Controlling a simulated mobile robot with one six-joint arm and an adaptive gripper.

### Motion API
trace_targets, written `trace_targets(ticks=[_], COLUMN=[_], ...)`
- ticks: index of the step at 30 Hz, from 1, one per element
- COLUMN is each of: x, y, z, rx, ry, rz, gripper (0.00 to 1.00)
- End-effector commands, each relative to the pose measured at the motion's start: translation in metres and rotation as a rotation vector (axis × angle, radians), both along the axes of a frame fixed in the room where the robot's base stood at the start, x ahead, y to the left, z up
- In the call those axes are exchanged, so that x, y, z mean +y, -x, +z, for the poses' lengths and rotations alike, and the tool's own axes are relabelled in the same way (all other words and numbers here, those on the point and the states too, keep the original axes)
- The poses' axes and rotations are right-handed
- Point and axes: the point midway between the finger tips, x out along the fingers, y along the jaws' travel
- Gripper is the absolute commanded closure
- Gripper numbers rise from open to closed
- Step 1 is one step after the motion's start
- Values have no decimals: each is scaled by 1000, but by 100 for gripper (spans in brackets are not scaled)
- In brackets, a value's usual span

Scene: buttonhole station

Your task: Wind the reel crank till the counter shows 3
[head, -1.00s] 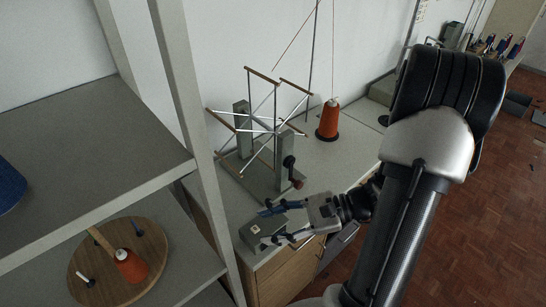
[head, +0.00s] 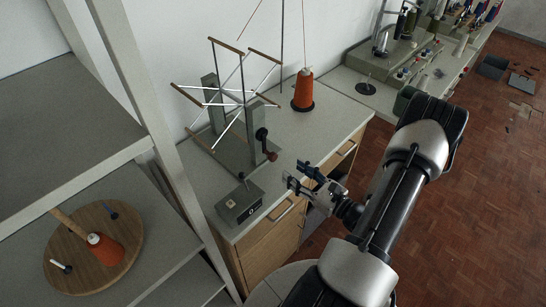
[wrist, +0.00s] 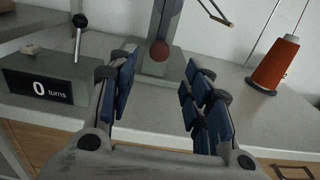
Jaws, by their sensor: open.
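The reel (head: 235,100), with wooden-tipped spokes on two grey posts, stands on the counter top. Its dark crank (head: 262,140) ends in a red-brown knob (head: 271,156) on the near right side. In the wrist view the knob (wrist: 160,50) appears between my fingertips but farther off, apart from them. The counter box (head: 240,205) sits in front of the reel; its display (wrist: 52,89) reads "0 turns". My gripper (head: 297,175) is open and empty, near the front edge, right of the counter box and the knob. It also shows in the wrist view (wrist: 158,88).
An orange thread cone (head: 304,90) stands behind the reel to the right. A short lever with a black ball (wrist: 79,21) rises by the counter box. Shelves (head: 60,150) stand at left, with a wooden disc (head: 62,250) holding another cone. Drawers are below the front edge.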

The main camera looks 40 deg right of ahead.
Motion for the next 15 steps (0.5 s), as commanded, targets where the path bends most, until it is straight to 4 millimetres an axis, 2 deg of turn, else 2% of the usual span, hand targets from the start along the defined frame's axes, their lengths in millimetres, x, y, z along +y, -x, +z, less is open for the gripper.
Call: trace_targets(ticks=[3,9,15], x=[4,7,8], y=[-28,-69,-94], z=[0,0,0], rx=[-2,-1,-1], ry=[4,3,3], rz=[7,6,3], gripper=[55,55,55])
